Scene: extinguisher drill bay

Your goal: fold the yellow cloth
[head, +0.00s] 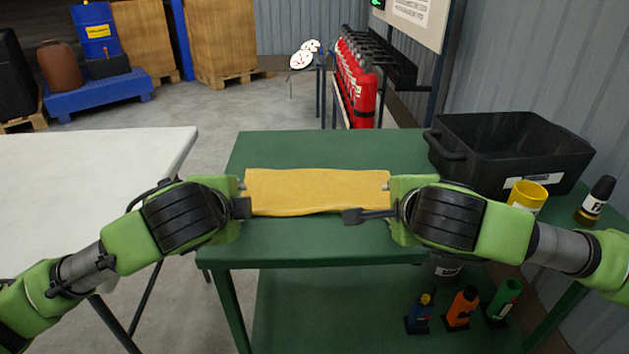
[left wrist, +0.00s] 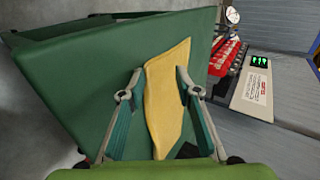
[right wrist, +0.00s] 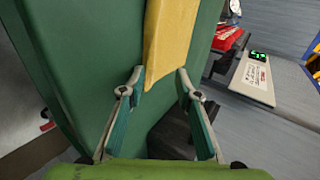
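The yellow cloth (head: 318,190) lies on the green table (head: 310,148) as a long, narrow strip running left to right, with a slightly wavy near edge. My left gripper (head: 243,197) is at its left end. In the left wrist view the open fingers (left wrist: 158,75) stand apart with the cloth (left wrist: 165,100) between them. My right gripper (head: 370,202) is at its right end. In the right wrist view its fingers (right wrist: 160,72) are spread, with the cloth (right wrist: 168,40) between and beyond the tips. I cannot tell whether the fingers touch the cloth.
A black bin (head: 500,150) stands at the table's back right, with a yellow cup (head: 527,195) and a black bottle (head: 596,200) near it. Several small items stand on the lower shelf. A white table (head: 80,190) is at left. The green table is clear behind the cloth.

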